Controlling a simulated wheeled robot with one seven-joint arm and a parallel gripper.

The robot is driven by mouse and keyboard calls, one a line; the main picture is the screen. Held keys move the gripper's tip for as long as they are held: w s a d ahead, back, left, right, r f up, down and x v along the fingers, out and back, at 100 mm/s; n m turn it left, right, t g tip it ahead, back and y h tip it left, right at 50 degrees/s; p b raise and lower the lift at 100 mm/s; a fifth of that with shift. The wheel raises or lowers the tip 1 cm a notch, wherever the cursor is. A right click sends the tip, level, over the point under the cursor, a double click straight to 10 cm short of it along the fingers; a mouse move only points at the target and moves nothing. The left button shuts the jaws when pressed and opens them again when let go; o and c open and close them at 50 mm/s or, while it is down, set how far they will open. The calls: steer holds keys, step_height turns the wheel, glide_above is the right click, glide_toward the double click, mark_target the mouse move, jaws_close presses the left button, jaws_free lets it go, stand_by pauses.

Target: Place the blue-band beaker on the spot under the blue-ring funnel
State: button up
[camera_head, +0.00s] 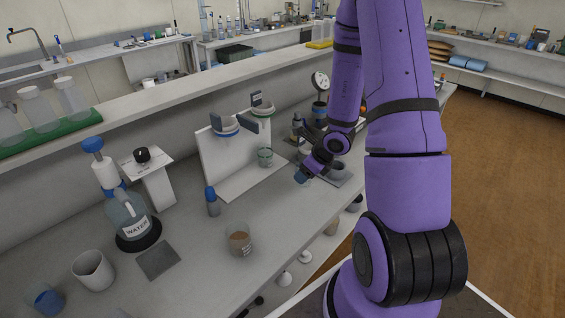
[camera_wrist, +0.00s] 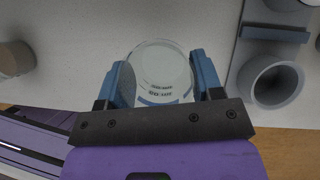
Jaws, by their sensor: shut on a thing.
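My gripper (camera_wrist: 154,78) is shut on a clear beaker with a blue band (camera_wrist: 160,70), one blue finger on each side of it. In the head view my gripper (camera_head: 303,176) is above the bench front, right of the white funnel stand (camera_head: 212,152); the beaker cannot be made out clearly there. The blue-ring funnel (camera_head: 225,125) is on the left of the stand. The stand's white base (camera_head: 232,184) below it looks bare. The green-ring funnel (camera_head: 263,109) is on the right, with a green-band beaker (camera_head: 265,157) below it.
A grey cup (camera_head: 338,169) stands on a dark plate right of my gripper. A blue-capped bottle (camera_head: 212,201) and a beaker with brown contents (camera_head: 239,240) stand left of and nearer than the stand. A water jug (camera_head: 128,215) is further left. The bench front edge is close.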

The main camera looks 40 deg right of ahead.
steer(key=w+d, duration=0.1)
steer(key=w, duration=0.3)
steer(key=w+d+f, duration=0.1)
steer(key=w, duration=0.3)
steer(key=w+d, duration=0.2)
steer(key=w, duration=0.2)
steer(key=shift+w+d+f, duration=0.1)
steer(key=shift+w+f, duration=0.1)
steer(key=shift+s+f, duration=0.1)
steer(key=shift+f, duration=1.6)
steer(key=o, duration=0.7)
steer(key=shift+f, duration=0.1)
steer(key=shift+c, duration=0.2)
